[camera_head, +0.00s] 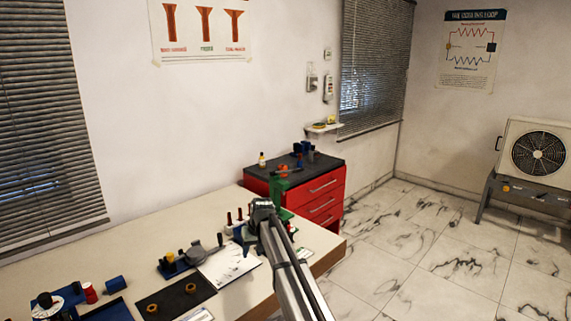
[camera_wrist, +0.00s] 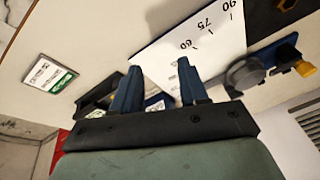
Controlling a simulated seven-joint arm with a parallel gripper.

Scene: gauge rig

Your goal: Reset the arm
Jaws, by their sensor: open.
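The gauge rig has a blue base with a grey round part (camera_head: 196,254) and a yellow knob (camera_head: 170,257), on the bench left of my arm. In the wrist view its grey part (camera_wrist: 243,74) and yellow knob (camera_wrist: 304,68) show at the right. A white scale sheet (camera_head: 230,265) lies beside it; the numbers 60, 75 and 90 show on the sheet (camera_wrist: 205,42) in the wrist view.
A red drawer cabinet (camera_head: 322,198) stands behind the bench. A small green-and-white card (camera_wrist: 48,76) lies on the bench. Open floor lies to the right.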

